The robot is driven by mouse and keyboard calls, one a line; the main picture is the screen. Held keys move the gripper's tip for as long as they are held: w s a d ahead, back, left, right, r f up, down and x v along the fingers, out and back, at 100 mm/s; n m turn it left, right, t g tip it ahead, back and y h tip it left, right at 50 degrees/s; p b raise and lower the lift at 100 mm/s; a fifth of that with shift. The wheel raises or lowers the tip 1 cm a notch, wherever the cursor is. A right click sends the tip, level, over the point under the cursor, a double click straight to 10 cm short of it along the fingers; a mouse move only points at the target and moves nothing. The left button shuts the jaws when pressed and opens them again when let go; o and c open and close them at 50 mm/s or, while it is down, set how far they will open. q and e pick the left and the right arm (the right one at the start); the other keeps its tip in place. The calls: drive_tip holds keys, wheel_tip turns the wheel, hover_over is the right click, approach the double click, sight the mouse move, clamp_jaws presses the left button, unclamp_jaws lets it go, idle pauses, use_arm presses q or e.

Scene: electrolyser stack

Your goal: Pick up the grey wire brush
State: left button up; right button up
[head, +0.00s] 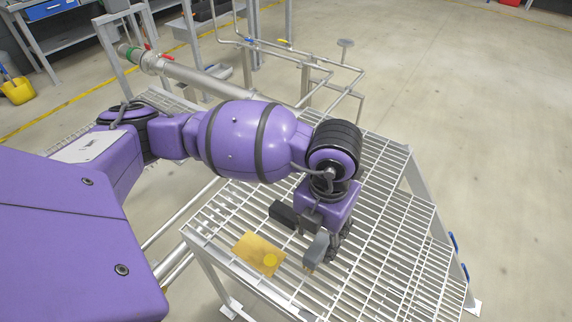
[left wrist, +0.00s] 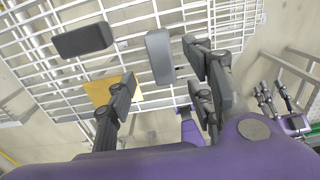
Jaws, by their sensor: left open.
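The grey wire brush (head: 317,248) shows as a light grey block on the grating, close to my left gripper (head: 324,238). In the left wrist view the brush (left wrist: 160,57) lies ahead of the space between the fingers of my open left gripper (left wrist: 160,85). I see no finger closed on it. In the head view the fingers partly overlap its surroundings, so contact cannot be told. My right gripper (left wrist: 274,98) shows small at the right of the left wrist view, its fingers apart and empty.
A dark block (head: 283,214) lies left of the brush. A yellow plate (head: 252,250) with a round yellow spot lies nearer the front edge. The white grating (head: 395,240) is clear to the right. Pipes (head: 200,75) run behind it.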

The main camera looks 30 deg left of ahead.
sight(319, 245)
use_arm(q)
wheel_tip(319, 245, down, 6)
drive_tip(key=shift+w+d+f, duration=0.15)
drive_tip(key=shift+f, duration=0.1)
use_arm(e)
drive_tip(key=shift+w+a+r, duration=0.1)
drive_tip(key=shift+w+r, duration=0.05)
drive_tip(key=shift+w, duration=0.3)
drive_tip(key=shift+w+a+r, duration=0.1)
drive_tip(key=shift+w+r, duration=0.05)
drive_tip(key=shift+w, duration=0.3)
use_arm(q)
drive_tip(key=shift+c, duration=0.2)
drive_tip(key=shift+r, duration=0.1)
clamp_jaws()
use_arm(e)
drive_tip(key=shift+s+d+f, duration=0.15)
drive_tip(key=shift+s, duration=0.4)
use_arm(q)
drive_tip(key=shift+r, duration=0.1)
